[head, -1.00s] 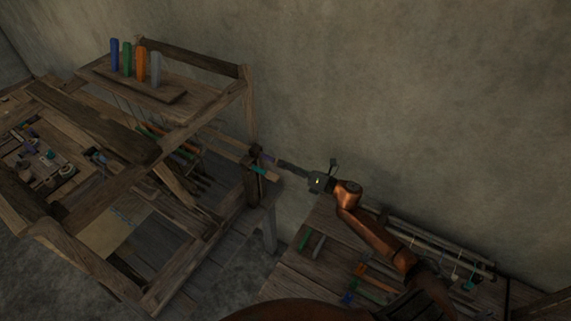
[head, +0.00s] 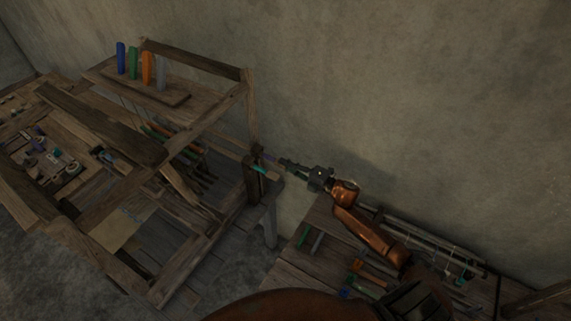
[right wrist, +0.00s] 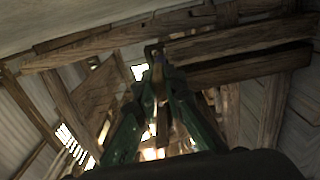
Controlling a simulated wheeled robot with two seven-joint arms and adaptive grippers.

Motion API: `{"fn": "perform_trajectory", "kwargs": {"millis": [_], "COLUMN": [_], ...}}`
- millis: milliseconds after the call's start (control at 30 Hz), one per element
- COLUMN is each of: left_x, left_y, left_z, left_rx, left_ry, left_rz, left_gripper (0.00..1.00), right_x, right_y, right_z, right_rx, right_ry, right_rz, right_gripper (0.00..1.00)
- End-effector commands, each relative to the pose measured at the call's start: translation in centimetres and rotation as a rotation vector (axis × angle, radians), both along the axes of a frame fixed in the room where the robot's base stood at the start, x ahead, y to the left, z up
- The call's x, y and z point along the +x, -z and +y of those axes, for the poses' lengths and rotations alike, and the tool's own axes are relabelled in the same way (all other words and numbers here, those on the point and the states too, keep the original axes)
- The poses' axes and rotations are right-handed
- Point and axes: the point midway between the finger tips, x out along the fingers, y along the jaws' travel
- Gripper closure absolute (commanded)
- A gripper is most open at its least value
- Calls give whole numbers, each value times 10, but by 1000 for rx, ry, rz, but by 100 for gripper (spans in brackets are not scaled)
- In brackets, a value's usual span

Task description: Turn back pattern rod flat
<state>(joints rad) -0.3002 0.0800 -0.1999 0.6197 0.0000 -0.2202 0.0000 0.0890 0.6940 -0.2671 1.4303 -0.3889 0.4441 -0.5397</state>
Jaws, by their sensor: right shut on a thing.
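The wooden loom (head: 247,110) stands at left. Rod ends stick out at its right post: a back one with a bluish end (head: 268,157) and a front one with a teal band (head: 260,168). My right gripper (head: 281,161) reaches in from the right, its fingertips at the back rod's end. In the right wrist view its two green fingers (right wrist: 156,62) close around a narrow wooden piece (right wrist: 159,84), which looks like this rod's end. The fingers hide part of it, and I cannot tell whether the rod lies flat or on edge. My left gripper is not in view.
Blue, green, orange and grey pieces (head: 147,68) stand on the loom's top shelf. A side table (head: 297,262) at lower right holds coloured sticks and long rods (head: 430,238). The wall is close behind my right arm. Open floor shows between loom and table.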

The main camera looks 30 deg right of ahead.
Motion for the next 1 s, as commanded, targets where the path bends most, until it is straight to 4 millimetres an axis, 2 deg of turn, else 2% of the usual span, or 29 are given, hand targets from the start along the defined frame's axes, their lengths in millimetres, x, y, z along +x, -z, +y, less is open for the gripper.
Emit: {"fn": "perform_trajectory", "kwargs": {"millis": [567,600,800,867,1000], "left_x": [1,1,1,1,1], "left_y": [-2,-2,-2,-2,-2], "left_z": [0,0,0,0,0], "left_rx": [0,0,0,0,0], "left_ry": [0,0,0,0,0], "left_rz": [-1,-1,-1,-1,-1], "left_gripper": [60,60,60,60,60], "right_x": [0,0,0,0,0], "right_y": [0,0,0,0,0], "right_z": [-1,-1,-1,0,0], "right_rx": [32,32,31,30,30], "right_ry": [2,2,1,1,0], "right_rz": [19,19,18,18,18], "right_gripper": [100,89,76,72,72]}}
